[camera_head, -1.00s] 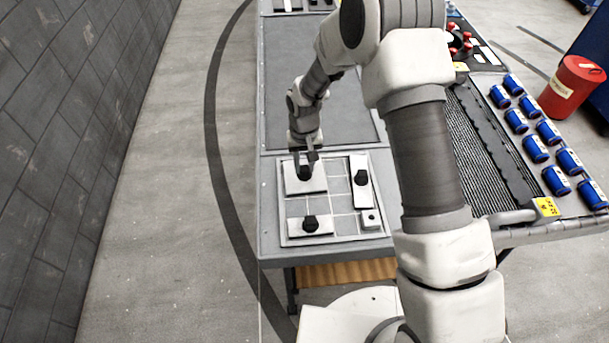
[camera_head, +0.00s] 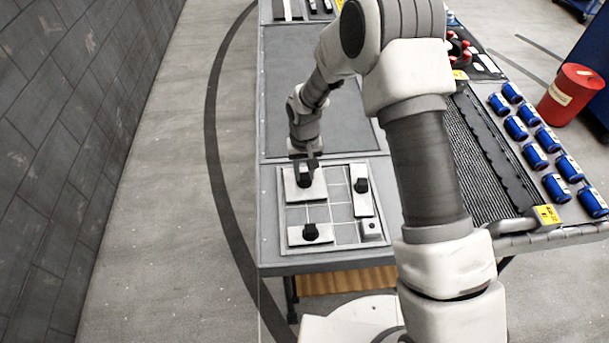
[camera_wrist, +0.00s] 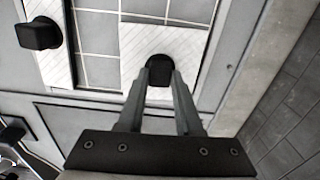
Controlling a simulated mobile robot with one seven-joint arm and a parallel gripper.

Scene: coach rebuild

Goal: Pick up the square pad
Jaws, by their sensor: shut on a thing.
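The square pad (camera_head: 318,191) is a flat pale plate with a black knob, in the upper left corner of a gridded tray (camera_head: 340,239). My gripper (camera_head: 306,176) comes down over this pad from above. In the wrist view its fingers (camera_wrist: 160,84) are shut on the black knob of the square pad (camera_wrist: 187,44). The pad looks level, and I cannot tell whether it is clear of the tray. The knob is partly hidden by the fingers.
A narrow pad with a knob (camera_head: 362,205) stands at the tray's right, another pad (camera_head: 323,238) at the lower left, and a small block (camera_head: 371,229) at the lower right. Several blue cans (camera_head: 535,156) are further right. A grey mat (camera_head: 293,100) behind is clear.

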